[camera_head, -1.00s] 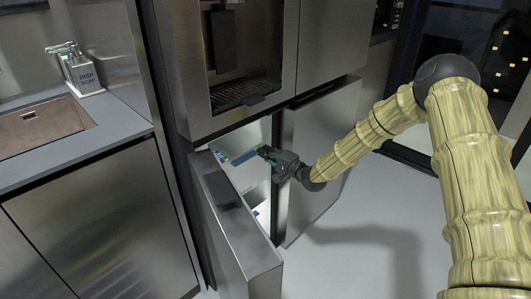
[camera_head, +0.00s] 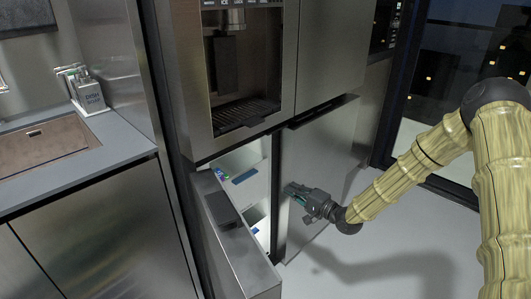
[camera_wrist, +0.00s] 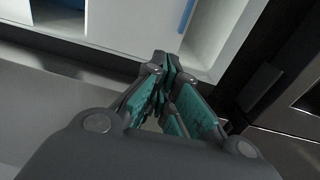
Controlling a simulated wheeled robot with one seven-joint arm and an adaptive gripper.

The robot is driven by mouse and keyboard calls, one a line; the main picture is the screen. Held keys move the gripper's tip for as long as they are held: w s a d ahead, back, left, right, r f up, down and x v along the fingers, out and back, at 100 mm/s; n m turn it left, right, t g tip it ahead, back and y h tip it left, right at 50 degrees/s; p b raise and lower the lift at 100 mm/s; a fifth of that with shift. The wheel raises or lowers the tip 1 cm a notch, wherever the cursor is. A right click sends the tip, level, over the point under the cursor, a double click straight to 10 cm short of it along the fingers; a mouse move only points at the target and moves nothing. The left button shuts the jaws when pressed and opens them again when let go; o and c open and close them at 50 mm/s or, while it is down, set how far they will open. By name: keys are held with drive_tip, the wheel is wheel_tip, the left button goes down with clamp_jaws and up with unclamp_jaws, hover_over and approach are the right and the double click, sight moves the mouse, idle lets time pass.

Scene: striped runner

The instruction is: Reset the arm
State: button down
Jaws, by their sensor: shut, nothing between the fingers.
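My gripper (camera_head: 293,189) is in front of the fridge, near the closed right lower door, and just right of the open compartment. It is empty, with its fingers together. In the wrist view my gripper (camera_wrist: 168,68) shows teal-lined fingers meeting at the tips, with nothing between them. My arm comes in from the right side of the head view.
The left lower fridge door (camera_head: 235,245) stands open toward me, and the white compartment (camera_head: 245,185) shows a blue item (camera_head: 245,176). The closed right door (camera_head: 322,150) is behind my gripper. A counter with a sink (camera_head: 45,143) and soap holder (camera_head: 90,95) is at left. The floor at right is clear.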

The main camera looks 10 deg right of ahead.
drive_tip(key=s+a+f+n+g+h, duration=0.2)
drive_tip(key=s+a+f+g, duration=0.15)
drive_tip(key=s+f, duration=0.6)
drive_tip(key=s+a+f+n+g+h, duration=0.2)
drive_tip(key=s+a+f+g, duration=0.15)
drive_tip(key=s+f, duration=0.55)
drive_tip(key=s+d+f+n+g+h, duration=0.15)
drive_tip(key=s+f, duration=0.35)
drive_tip(key=s, duration=0.5)
drive_tip(key=s+f+n+g+h, duration=0.2)
drive_tip(key=s+f+n+g, duration=0.15)
drive_tip(key=s, duration=0.65)
drive_tip(key=s+d+f+n+g+h, duration=0.1)
drive_tip(key=s+d+n+g+h, duration=0.15)
drive_tip(key=s, duration=0.95)
wheel_tip(320, 180, up, 20)
drive_tip(key=p, duration=2)
drive_tip(key=shift+s+m, duration=0.25)
drive_tip(key=shift+m, duration=0.1)
drive_tip(key=shift+d+f, duration=0.1)
drive_tip(key=shift+d, duration=0.05)
